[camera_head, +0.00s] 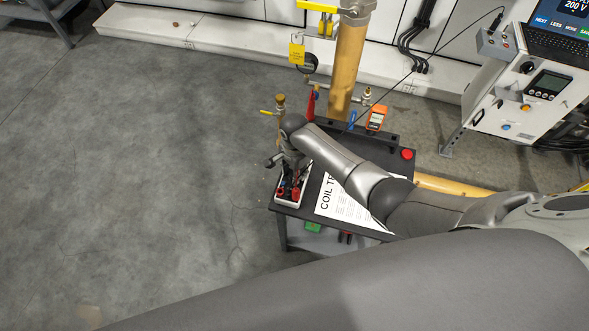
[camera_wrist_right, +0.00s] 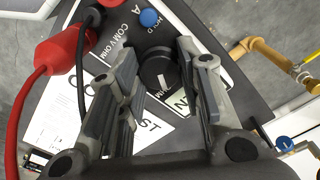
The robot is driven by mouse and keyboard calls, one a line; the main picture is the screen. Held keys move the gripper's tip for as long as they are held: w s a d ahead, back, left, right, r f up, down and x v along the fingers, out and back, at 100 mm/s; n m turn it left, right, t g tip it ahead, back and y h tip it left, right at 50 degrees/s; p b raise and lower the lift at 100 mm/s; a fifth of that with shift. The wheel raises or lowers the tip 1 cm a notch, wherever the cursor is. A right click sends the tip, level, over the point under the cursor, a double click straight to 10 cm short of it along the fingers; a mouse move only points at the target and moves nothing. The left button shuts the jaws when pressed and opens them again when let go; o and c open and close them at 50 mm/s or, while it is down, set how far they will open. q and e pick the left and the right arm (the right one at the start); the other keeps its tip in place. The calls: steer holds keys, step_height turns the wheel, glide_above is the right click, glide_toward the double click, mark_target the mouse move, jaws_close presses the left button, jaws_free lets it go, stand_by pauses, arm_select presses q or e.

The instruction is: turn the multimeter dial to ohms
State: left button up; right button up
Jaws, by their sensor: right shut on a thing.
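The multimeter (camera_head: 278,197) lies on the dark cart at its left end, with red plugs (camera_head: 295,193) on it. My right gripper (camera_wrist_right: 162,72) is shut on the dial, one finger on each side. In the head view my right gripper (camera_head: 291,172) is over the multimeter. My left gripper is not in view.
A red plug and lead (camera_wrist_right: 62,50) and a black lead run beside the fingers. A printed coil test sheet (camera_head: 345,204), an orange handheld device (camera_head: 376,117) and a red button (camera_head: 407,154) are on the cart. Yellow piping (camera_head: 349,60) stands behind it. Open floor lies left.

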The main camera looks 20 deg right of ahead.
steer(key=o, duration=1.1)
steer(key=shift+c, duration=0.2)
step_height(320, 180, up, 12)
stand_by(0.4)
